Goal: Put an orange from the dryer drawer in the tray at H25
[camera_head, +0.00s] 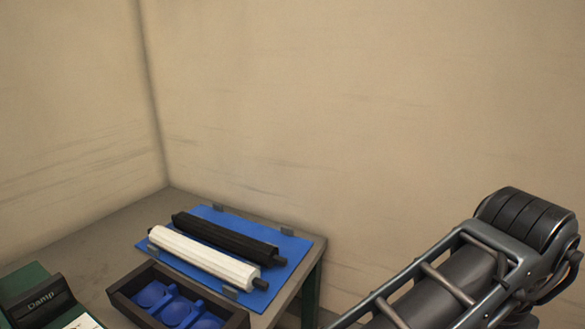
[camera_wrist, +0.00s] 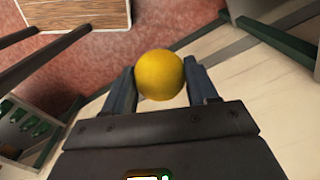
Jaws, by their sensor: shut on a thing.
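My gripper (camera_wrist: 160,88) is shut on a yellow-orange orange (camera_wrist: 160,74) in the wrist view, with one finger on each side of it. The orange is held up, apart from any surface I can make out. In the head view neither the gripper nor the orange shows. No H25 label is readable. I cannot tell whether the dark box with blue round cups (camera_head: 116,298) on the table in the head view is the tray. The dryer drawer cannot be made out.
In the head view a grey table (camera_head: 80,250) stands in the room's corner. It bears a blue board (camera_head: 290,243) with a white roller (camera_head: 203,257) and a black roller (camera_head: 225,238). A green device (camera_head: 28,288) sits at lower left. The wrist view shows a reddish floor (camera_wrist: 180,22).

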